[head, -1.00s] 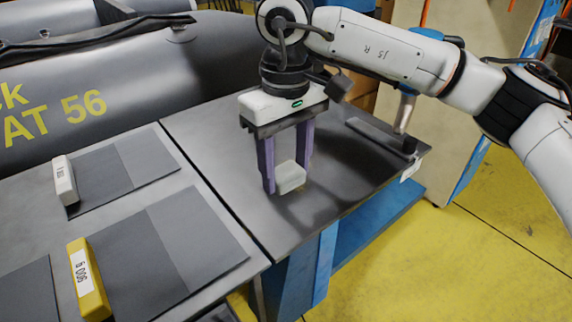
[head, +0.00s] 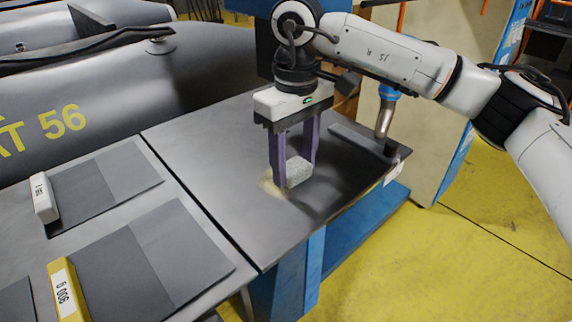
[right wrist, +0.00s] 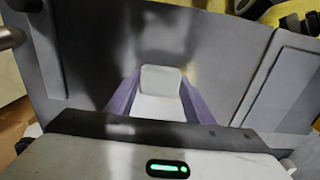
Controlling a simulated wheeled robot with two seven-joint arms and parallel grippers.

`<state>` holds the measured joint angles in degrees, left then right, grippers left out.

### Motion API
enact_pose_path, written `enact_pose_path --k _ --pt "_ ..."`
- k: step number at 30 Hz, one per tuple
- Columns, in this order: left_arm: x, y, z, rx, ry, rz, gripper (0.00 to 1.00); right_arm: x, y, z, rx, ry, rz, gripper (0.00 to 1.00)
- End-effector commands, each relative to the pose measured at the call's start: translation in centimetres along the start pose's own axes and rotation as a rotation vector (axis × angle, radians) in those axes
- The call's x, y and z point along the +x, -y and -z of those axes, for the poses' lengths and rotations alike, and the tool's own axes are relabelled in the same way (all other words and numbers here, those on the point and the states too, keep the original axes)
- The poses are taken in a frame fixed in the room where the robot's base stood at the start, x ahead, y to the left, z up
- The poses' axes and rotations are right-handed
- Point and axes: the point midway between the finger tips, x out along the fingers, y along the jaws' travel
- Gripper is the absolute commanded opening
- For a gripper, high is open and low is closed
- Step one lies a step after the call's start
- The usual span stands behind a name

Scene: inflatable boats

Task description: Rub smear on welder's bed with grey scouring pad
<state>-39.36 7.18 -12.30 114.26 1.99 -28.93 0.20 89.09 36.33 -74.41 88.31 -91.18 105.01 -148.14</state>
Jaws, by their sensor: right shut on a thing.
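My right gripper (head: 295,174) is shut on the grey scouring pad (head: 299,173), a small light-grey block between its purple fingers. It points down over the welder's bed (head: 205,150), a flat dark-grey top. The pad is at or just above the bed; I cannot tell if it touches. The smear (head: 271,187) shows as a pale yellowish patch just left of the pad, partly hidden by the finger and pad. The right wrist view shows the pad (right wrist: 161,80) between the fingers. My left gripper is not in view.
A table on the left holds grey sheets (head: 170,240), a white block (head: 43,198) and a yellow block (head: 66,290). A flat dark bar (head: 355,140) and an upright metal post (head: 386,115) stand at the bed's right end. A grey inflatable boat (head: 130,100) lies behind.

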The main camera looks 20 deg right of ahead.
Motion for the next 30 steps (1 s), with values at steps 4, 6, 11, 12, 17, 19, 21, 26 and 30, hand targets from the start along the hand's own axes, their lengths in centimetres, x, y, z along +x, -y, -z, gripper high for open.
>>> enact_pose_path --k 4,6,11,12,17,19,21,26,30 --pt "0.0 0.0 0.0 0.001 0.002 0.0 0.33 0.1 -1.3 0.0 0.001 -0.001 0.0 0.3" --pt "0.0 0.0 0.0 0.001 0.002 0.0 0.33 0.1 -1.7 0.0 0.002 -0.001 0.0 0.3" --pt "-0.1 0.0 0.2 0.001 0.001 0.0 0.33 0.2 -2.0 0.0 0.0 0.0 0.0 0.3" --pt "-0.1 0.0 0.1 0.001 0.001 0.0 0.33 0.3 -2.0 0.0 -0.001 0.0 0.0 0.3" --pt "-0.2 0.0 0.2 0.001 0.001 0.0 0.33 0.3 -0.9 0.0 -0.005 0.001 0.0 0.3" --pt "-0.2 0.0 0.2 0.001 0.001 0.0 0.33 0.3 -0.2 0.0 -0.005 0.002 0.0 0.3" --pt "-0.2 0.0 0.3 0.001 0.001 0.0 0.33 0.3 0.4 0.0 -0.005 0.002 0.001 0.3" --pt "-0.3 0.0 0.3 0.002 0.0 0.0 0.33 0.2 1.6 0.0 -0.005 0.003 0.001 0.3" --pt "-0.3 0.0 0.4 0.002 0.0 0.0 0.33 0.2 2.0 -0.1 -0.002 0.003 0.001 0.3"
